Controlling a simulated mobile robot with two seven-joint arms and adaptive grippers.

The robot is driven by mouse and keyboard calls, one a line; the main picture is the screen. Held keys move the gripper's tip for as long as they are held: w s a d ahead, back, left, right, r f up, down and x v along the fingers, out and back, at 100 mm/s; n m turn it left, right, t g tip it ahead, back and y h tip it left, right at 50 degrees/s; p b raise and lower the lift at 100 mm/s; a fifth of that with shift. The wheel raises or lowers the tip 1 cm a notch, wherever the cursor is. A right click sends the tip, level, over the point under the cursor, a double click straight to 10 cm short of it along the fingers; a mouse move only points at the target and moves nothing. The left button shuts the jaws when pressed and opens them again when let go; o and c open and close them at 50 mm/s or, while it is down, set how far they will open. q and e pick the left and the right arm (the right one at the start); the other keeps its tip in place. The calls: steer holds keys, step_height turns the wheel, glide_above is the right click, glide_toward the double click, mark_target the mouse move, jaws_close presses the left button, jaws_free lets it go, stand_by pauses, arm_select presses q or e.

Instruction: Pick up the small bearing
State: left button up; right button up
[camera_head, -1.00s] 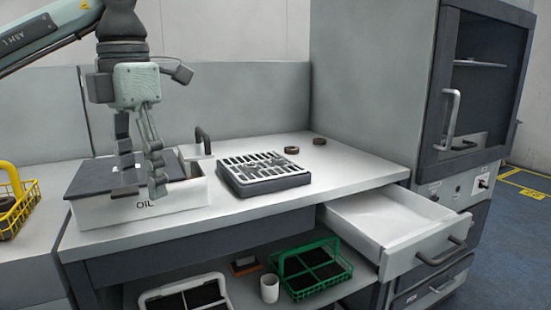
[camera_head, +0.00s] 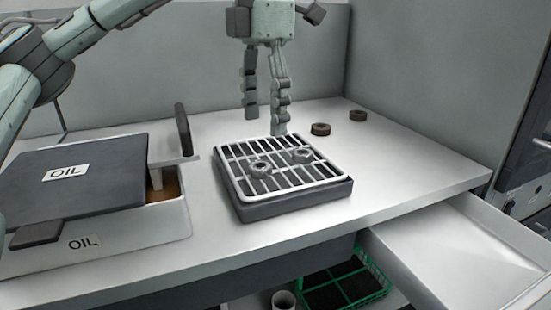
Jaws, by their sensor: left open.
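Two grey metal rings that look like bearings lie on the slatted drain rack: one at front left (camera_head: 260,169) and one at back right (camera_head: 302,156). Two dark brown rings lie on the table behind the rack, a nearer one (camera_head: 320,129) and a smaller-looking one (camera_head: 358,115) farther right. I cannot tell for sure which is the small bearing. My left gripper (camera_head: 265,118) points down with fingers apart and empty, over or just behind the rack's rear edge. My right gripper is out of view.
The rack's slatted top (camera_head: 232,166) sits on a dark base. An OIL box (camera_head: 125,238) with a dark lid (camera_head: 100,180) stands at left. An open white drawer (camera_head: 470,255) juts out at right. A green crate (camera_head: 385,283) sits below. The table's right side is clear.

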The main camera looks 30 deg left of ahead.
arm_select(q)
steer(key=b, duration=0.1)
glide_above(260, 165)
step_height(260, 165, down, 4)
steer(key=shift+w+d+f, duration=0.1)
steer(key=shift+d, duration=0.05)
step_height(260, 165, down, 2)
steer(key=shift+f, duration=0.7)
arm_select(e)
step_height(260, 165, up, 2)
arm_select(q)
steer(key=shift+c, duration=0.6)
steer(key=c, duration=1.2)
